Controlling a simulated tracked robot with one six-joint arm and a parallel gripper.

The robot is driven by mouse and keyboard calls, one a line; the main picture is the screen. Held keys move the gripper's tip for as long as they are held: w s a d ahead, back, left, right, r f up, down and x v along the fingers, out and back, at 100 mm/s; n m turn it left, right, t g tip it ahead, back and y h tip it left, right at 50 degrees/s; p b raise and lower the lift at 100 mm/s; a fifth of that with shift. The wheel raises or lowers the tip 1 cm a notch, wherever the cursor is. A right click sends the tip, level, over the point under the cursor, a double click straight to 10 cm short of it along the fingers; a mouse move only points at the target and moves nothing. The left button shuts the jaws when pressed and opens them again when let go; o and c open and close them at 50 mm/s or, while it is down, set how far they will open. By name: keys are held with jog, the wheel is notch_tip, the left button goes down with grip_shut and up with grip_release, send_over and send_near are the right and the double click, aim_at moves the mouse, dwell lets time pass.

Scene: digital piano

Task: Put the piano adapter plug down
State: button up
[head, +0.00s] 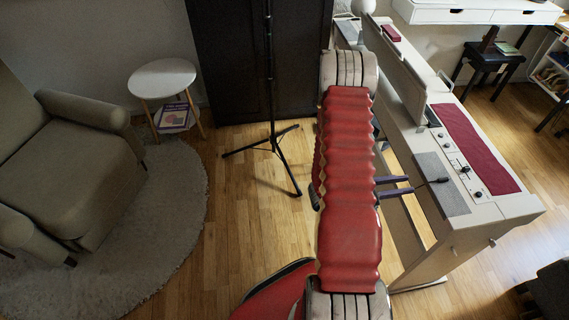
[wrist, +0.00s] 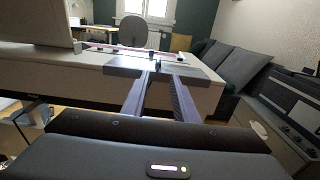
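The adapter plug (head: 442,180), a small dark piece with a thin stem, appears to lie on the grey mat (head: 452,203) at the near end of the piano (head: 512,205). My gripper (head: 411,184) reaches from the arm toward the mat in the head view. In the wrist view the spread fingers (wrist: 160,76) point at the grey mat (wrist: 122,72).
A dark red cloth (head: 475,145) and several small knobs lie on the piano top. A panel (head: 397,72) stands upright behind. A black tripod stand (head: 273,140), a round side table (head: 162,78) and an armchair (head: 58,150) stand left. Wooden floor between them is clear.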

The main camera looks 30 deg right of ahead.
jog(key=w+a+r+m+g+y, duration=0.1)
jog(key=w+a+r+m+y, duration=0.1)
jog(key=a+r+m+y, duration=0.9)
jog(key=w+a+r+t+y, duration=0.1)
jog(key=a+r+t, duration=0.3)
jog(key=a, duration=0.7)
jog(key=w+a+r+m+t+y, duration=0.1)
jog(key=w+a+r+t+y, duration=0.1)
jog(key=a+r+t, duration=0.3)
jog(key=w+a+r+m+t+y, duration=0.1)
jog(key=w+a+r+t+y, duration=0.1)
jog(key=a+r+t, duration=0.3)
jog(key=w+a+r, duration=0.1)
jog(key=a+r, duration=0.3)
jog(key=a, duration=0.7)
jog(key=shift+w+a+r, duration=0.15)
jog(key=shift+a, duration=0.15)
